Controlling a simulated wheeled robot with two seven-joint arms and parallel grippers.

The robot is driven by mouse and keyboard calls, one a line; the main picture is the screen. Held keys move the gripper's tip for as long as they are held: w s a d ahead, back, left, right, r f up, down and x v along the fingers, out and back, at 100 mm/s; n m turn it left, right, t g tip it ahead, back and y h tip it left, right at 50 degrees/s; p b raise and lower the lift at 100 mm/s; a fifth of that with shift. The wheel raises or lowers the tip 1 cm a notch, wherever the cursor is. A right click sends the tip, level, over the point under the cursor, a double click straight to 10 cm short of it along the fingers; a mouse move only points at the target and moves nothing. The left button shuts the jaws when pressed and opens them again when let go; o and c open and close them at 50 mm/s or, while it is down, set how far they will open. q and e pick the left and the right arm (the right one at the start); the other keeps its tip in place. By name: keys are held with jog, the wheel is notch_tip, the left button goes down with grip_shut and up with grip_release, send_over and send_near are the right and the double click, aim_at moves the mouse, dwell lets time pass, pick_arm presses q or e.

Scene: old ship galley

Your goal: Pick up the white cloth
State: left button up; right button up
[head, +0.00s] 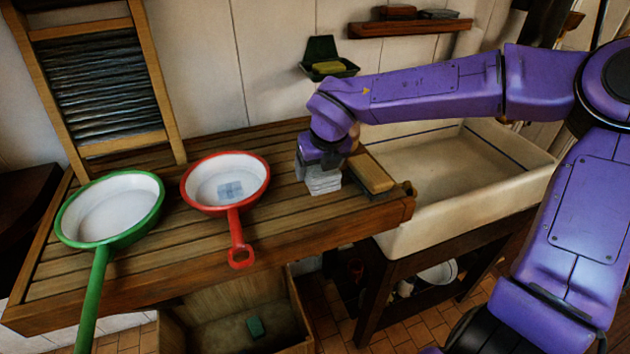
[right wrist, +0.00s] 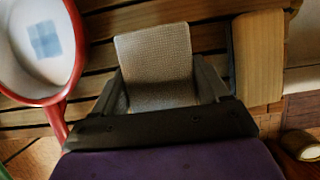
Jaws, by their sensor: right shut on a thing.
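The white cloth (head: 322,180) is a folded, stacked bundle on the slatted wooden counter, to the right of the red-rimmed pan. My right gripper (head: 318,163) points down on it from above. In the right wrist view the cloth (right wrist: 155,62) shows its woven texture between the two dark fingers of my right gripper (right wrist: 168,92), which is shut on it. I cannot tell whether the cloth is lifted off the slats. My left gripper is not in view.
A red pan (head: 209,168) with a blue checked patch inside and a green pan (head: 92,212) stand left on the counter (head: 330,217). A wooden block (head: 371,174) lies close right of the cloth. The sink (head: 455,200) is farther right; a washboard (head: 97,92) leans behind.

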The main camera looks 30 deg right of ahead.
aim_at(328, 175)
jog(key=p+v, duration=0.2)
jog(key=v, duration=0.1)
jog(key=shift+s+a+r+p, duration=0.1)
jog(key=shift+s+r+p, duration=0.1)
jog(key=shift+s+p, duration=0.15)
jog(key=s+r, duration=0.1)
jog(key=s+p, duration=0.1)
jog(key=shift+s+a+r, duration=0.15)
jog(key=shift+s+r, duration=0.2)
jog(key=shift+s, duration=0.05)
jog(key=s+r+b, duration=0.1)
jog(key=s+r, duration=0.2)
jog(key=s, duration=0.4)
jog(key=shift+s+a, duration=0.4)
jog(key=shift+r, duration=0.1)
jog(key=o, duration=0.3)
jog(key=shift+c, duration=0.3)
